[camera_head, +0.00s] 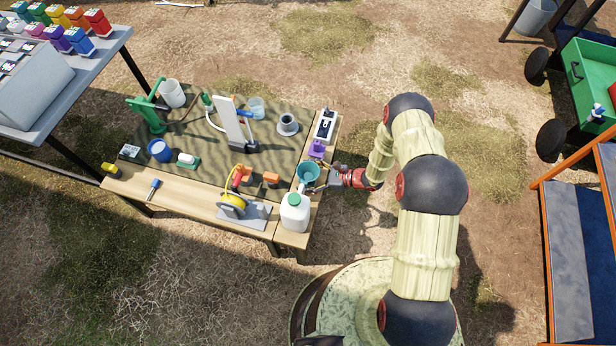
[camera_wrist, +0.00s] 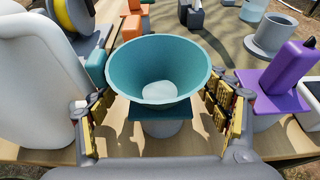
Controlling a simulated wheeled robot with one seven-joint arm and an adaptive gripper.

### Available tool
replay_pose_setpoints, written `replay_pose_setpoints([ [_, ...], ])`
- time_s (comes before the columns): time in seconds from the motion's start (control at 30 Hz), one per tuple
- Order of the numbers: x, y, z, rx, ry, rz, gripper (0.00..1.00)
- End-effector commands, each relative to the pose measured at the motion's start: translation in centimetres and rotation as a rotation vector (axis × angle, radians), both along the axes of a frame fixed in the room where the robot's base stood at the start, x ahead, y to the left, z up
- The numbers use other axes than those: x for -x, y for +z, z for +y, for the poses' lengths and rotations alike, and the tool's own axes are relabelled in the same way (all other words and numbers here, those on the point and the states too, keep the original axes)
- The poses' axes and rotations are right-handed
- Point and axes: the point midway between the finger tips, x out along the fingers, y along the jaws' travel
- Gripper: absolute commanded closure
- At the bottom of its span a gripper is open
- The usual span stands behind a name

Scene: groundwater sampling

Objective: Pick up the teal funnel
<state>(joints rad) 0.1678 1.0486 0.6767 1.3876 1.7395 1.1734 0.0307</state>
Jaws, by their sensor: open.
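The teal funnel (camera_head: 307,171) is at the right edge of the work table, its wide mouth facing up. In the wrist view the funnel (camera_wrist: 158,72) is in the middle, upright, with a darker teal block and a pale round part below its bowl. My gripper (camera_wrist: 160,115) is open, with one yellow-padded finger on each side of the funnel. In the head view my gripper (camera_head: 328,180) reaches in from the right at the funnel. I cannot tell whether the pads touch it.
A white jug (camera_head: 295,212) stands close in front of the funnel, and a purple item (camera_head: 316,148) stands just behind it. A yellow reel (camera_head: 232,206) is to the left. A grey flanged cup (camera_head: 288,125) is farther back. The table front left (camera_head: 190,195) is mostly bare.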

Motion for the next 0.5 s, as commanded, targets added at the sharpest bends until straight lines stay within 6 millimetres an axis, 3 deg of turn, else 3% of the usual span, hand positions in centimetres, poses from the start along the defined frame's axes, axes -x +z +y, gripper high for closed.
replay_pose_setpoints([
  [0.27,-0.11,-0.02,0.21,0.000,-0.001,0.000,0.24],
  [0.5,-0.09,-0.03,0.22,0.000,0.000,0.000,0.38],
])
